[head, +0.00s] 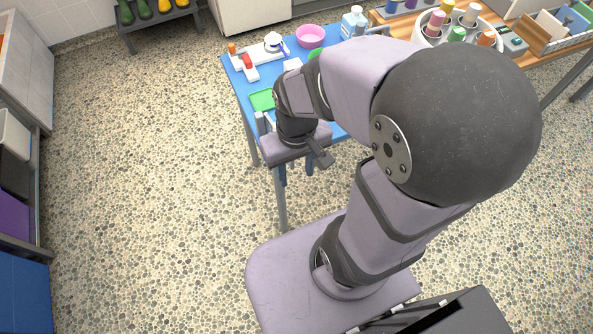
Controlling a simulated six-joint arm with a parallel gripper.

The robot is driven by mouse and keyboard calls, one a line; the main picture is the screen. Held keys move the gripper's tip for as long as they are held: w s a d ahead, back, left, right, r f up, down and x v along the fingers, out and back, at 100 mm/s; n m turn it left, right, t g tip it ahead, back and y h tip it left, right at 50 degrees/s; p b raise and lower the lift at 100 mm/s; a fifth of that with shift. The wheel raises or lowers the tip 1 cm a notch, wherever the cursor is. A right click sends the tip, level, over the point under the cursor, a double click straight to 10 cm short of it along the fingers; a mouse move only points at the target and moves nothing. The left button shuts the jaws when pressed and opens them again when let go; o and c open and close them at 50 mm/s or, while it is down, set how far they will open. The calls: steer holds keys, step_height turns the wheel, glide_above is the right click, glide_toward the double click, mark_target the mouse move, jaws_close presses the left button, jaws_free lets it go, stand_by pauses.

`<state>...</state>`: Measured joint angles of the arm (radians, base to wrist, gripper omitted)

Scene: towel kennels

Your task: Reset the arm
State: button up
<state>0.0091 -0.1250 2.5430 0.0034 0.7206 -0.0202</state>
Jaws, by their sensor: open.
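My arm rises from its base and reaches over toward the near edge of a blue table (243,78). My gripper (297,178) hangs at that near edge, pointing down. Its fingers show below the wrist, apart from each other, and I see nothing between them. The arm hides much of the table's middle and right part.
On the table are a green tray (262,100), a red-and-white device (246,66), a pink bowl (310,36) and a bottle (353,20). A wooden bench with a white tub (416,38) stands at right. Boots (144,9) stand at the back. The left floor is clear.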

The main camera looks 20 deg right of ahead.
steer(key=shift+s+f, duration=0.1)
steer(key=shift+s, duration=0.15)
step_height(320, 180, down, 34)
steer(key=b, duration=3.3)
steer(key=shift+b, duration=0.35)
steer(key=shift+r, duration=0.2)
